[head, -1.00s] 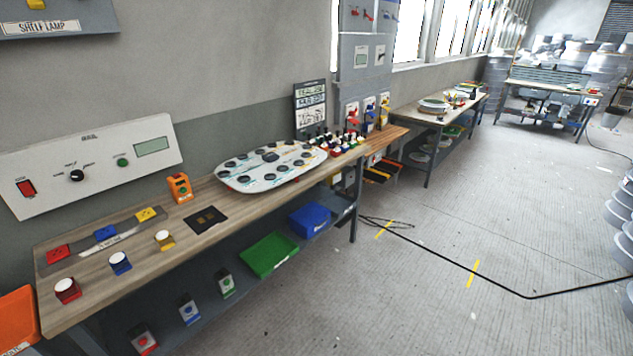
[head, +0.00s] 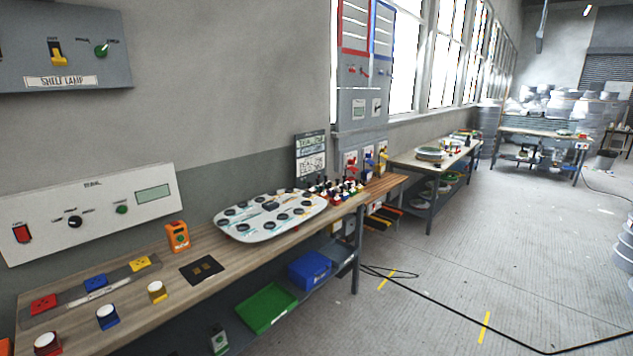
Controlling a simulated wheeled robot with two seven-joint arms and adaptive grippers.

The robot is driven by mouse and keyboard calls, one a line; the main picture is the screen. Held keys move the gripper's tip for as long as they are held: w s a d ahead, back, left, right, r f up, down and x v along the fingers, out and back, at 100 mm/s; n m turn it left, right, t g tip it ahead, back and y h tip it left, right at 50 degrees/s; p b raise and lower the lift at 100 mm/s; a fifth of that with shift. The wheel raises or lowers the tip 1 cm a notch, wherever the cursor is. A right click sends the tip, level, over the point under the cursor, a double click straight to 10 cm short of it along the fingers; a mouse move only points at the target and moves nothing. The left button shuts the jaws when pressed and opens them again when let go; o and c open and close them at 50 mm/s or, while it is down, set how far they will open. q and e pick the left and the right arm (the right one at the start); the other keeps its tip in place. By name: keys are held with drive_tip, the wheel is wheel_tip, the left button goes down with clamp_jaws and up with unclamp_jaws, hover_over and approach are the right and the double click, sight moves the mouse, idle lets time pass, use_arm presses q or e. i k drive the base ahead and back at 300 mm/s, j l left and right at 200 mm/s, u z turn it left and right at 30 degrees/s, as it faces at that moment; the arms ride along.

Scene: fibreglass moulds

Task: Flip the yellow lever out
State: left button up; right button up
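A small yellow lever (head: 383,157) is on the wall panel at the far end of the long workbench (head: 340,222). A blue lever (head: 368,162) and a red lever (head: 351,168) are beside it on its left. They are small and far off, so I cannot tell the yellow lever's exact position. A yellow switch (head: 57,58) also shows on the grey shelf lamp panel (head: 108,75) at the upper left. Neither of my grippers is in view.
A white oval board (head: 270,231) with dark round spots lies on the bench. An orange device (head: 177,237) and coloured blocks stand nearer. Green (head: 267,308) and blue (head: 310,270) bins sit below. A black cable (head: 455,322) crosses the otherwise open floor on the right.

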sight(57, 61)
drive_tip(key=u, duration=1.3)
